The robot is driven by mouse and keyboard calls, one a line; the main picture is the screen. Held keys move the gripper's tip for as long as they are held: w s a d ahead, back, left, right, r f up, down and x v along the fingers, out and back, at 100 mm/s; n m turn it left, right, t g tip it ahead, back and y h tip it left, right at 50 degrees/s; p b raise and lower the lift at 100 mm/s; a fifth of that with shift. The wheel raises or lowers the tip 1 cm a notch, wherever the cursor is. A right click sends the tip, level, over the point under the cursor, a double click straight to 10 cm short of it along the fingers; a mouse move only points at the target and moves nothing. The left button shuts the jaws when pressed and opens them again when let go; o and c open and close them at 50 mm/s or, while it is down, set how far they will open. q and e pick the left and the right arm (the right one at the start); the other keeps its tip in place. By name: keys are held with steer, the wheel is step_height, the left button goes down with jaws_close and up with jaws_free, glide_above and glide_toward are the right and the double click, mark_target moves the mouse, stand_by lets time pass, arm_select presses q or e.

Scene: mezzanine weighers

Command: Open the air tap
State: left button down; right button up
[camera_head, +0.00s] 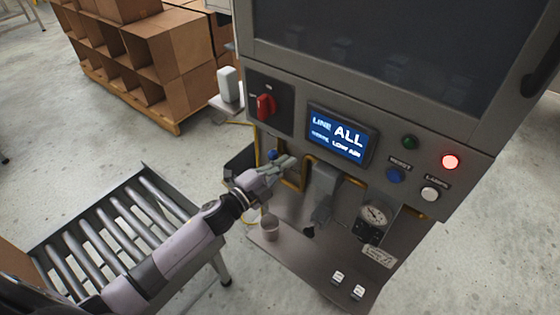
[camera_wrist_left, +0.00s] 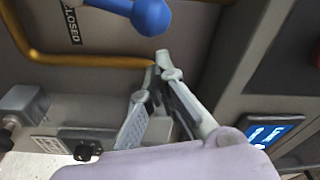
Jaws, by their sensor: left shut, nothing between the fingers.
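The air tap's blue handle (camera_head: 273,155) shows just beyond my left gripper in the head view. In the left wrist view the blue handle (camera_wrist_left: 150,16) is large at the top, with a yellow pipe (camera_wrist_left: 95,61) below it and a label ending in "LOSED" (camera_wrist_left: 72,22) beside it. My left gripper (camera_head: 290,161) is shut and empty, its fingertips (camera_wrist_left: 162,57) a little below the rounded end of the handle in the wrist view. I cannot tell whether they touch it. The tap's body is mostly out of view. My right gripper is not in view.
The machine's screen (camera_head: 341,137) reads "ALL" and "LOW AIR". A red light (camera_head: 450,162) is lit. A pressure gauge (camera_head: 374,214) sits at lower right. A cup (camera_head: 269,227) stands on the lower shelf below my gripper. A roller conveyor (camera_head: 115,232) lies under my left arm.

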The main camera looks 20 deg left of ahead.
mark_target(273, 157)
arm_select(q)
steer(key=shift+a+f, duration=0.2)
steer(key=shift+a, duration=0.55)
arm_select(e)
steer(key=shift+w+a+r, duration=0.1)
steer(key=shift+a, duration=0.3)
arm_select(q)
steer(key=a+n, duration=0.1)
steer(key=r+n+p, duration=0.1)
steer(key=n, duration=0.1)
steer(key=shift+w+a+r+t, duration=0.15)
steer(key=shift+w+a+t, duration=0.15)
steer(key=shift+w+a, duration=0.1)
steer(key=shift+a+n, duration=0.1)
steer(key=shift+n, duration=0.3)
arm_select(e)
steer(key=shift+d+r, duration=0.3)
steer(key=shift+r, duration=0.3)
